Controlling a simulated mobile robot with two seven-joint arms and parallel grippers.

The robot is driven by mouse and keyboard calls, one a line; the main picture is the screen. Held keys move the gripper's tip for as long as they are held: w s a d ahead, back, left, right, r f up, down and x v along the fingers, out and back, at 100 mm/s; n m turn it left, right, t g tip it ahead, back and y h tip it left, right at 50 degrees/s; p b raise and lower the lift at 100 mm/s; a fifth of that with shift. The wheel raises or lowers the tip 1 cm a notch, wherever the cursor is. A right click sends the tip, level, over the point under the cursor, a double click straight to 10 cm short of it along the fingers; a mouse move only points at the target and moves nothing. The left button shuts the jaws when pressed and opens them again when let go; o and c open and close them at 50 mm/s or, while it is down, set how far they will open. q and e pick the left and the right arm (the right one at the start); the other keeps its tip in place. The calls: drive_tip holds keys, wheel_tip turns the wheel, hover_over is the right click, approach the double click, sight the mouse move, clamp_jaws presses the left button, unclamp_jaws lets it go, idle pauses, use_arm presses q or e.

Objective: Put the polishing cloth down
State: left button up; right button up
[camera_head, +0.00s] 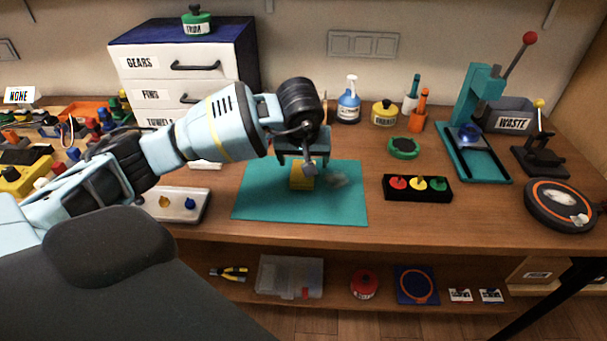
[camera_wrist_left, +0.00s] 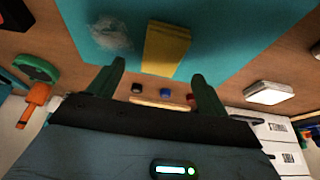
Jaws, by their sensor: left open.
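The polishing cloth, which appears to be the yellow rectangular piece (camera_head: 301,178), lies on the teal mat (camera_head: 258,207). In the left wrist view the yellow cloth (camera_wrist_left: 167,48) lies ahead of the fingertips, in line with the gap between them. My left gripper (camera_head: 304,165) is over the mat, right by the cloth, and hides part of it in the head view. In the left wrist view its two green fingers (camera_wrist_left: 160,70) stand wide apart with nothing between them. My right gripper is not in view.
A pale, hazy patch (camera_head: 338,180) lies on the mat right of the cloth. A black box with red, yellow and green knobs (camera_head: 417,187) stands right of the mat. A white tray (camera_head: 180,207) lies left of it. The mat's front part is clear.

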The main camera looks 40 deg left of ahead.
use_arm(q)
drive_tip(key=shift+w+a+f, duration=0.1)
drive_tip(key=shift+f, duration=0.4)
drive_tip(key=x, duration=0.4)
drive_tip(key=shift+a, duration=0.1)
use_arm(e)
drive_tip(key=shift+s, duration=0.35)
use_arm(q)
drive_tip(key=c, duration=1.1)
drive_tip(key=shift+o, duration=0.2)
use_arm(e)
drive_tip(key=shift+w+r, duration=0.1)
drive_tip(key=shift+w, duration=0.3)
